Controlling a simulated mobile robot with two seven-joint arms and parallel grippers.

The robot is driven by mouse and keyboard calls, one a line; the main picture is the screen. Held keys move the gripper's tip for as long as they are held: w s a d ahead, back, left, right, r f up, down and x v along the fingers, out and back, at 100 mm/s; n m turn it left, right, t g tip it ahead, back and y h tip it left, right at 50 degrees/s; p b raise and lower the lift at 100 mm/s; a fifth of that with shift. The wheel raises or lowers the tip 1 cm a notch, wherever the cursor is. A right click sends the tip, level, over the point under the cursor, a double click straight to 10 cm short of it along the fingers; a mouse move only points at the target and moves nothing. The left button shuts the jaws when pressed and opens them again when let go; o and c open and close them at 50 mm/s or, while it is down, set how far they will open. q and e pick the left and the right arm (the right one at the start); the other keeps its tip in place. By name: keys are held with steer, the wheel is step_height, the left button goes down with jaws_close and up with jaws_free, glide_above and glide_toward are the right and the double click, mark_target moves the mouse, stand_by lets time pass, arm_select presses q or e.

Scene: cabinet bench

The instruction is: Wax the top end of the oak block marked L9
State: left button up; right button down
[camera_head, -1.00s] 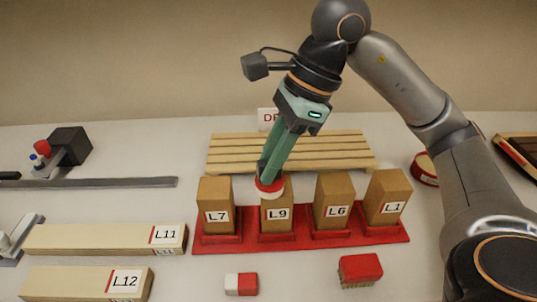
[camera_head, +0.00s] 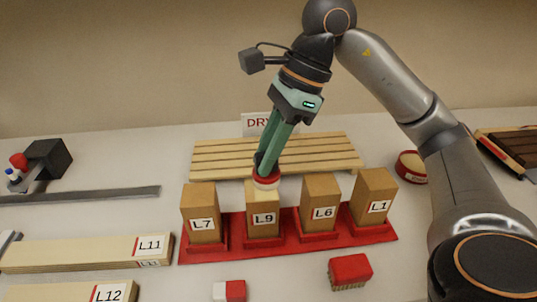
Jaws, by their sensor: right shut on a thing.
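The oak block marked L9 (camera_head: 263,223) stands upright in a red rack (camera_head: 292,246), second from the left. My right gripper (camera_head: 267,163) comes down from above and is shut on a red and white applicator (camera_head: 266,181). The applicator is at the top end of L9 and looks to be touching it, partly hiding the far edge. The upper part of L9 looks paler than its lower part. An open red tin (camera_head: 411,167) with cream-coloured content stands at the right. My left gripper is not in view.
Blocks L7 (camera_head: 202,226), L6 (camera_head: 321,213) and L1 (camera_head: 376,207) stand close beside L9. A slatted wooden rack (camera_head: 215,160) lies behind. A red brush (camera_head: 350,271) and a red-white block (camera_head: 229,291) lie in front. Boards L11 (camera_head: 90,252) and L12 (camera_head: 65,291) lie left.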

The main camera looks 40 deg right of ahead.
steer(key=shift+w+a+p, duration=0.35)
steer(key=shift+a+p, duration=0.05)
steer(key=shift+a, duration=0.25)
steer(key=shift+w+a, duration=0.25)
steer(key=shift+a, duration=0.15)
steer(key=shift+s+d+f, duration=0.15)
steer(key=shift+s, duration=0.3)
steer(key=shift+s+d+r+b, duration=0.15)
steer(key=shift+s+b, duration=0.15)
steer(key=shift+s, duration=0.4)
steer(key=shift+s+d+r+b, duration=0.15)
steer(key=shift+s+b, duration=0.15)
steer(key=shift+s, duration=0.35)
steer(key=shift+w+a+p, duration=0.5)
steer(key=shift+a+p, duration=0.1)
steer(key=shift+a, duration=0.25)
steer(key=shift+w+a+f, duration=0.2)
steer(key=shift+a, duration=0.05)
steer(key=shift+w+d, duration=0.15)
steer(key=shift+d, duration=0.45)
steer(key=shift+w+d+b, duration=0.15)
steer(key=shift+d+b, duration=0.1)
steer(key=shift+d, duration=0.35)
steer(key=shift+w+d+b, duration=0.15)
steer(key=shift+d+b, duration=0.05)
steer(key=shift+d, duration=0.4)
steer(key=shift+s+a, duration=0.25)
steer(key=shift+a, duration=0.7)
steer(key=shift+p, duration=0.3)
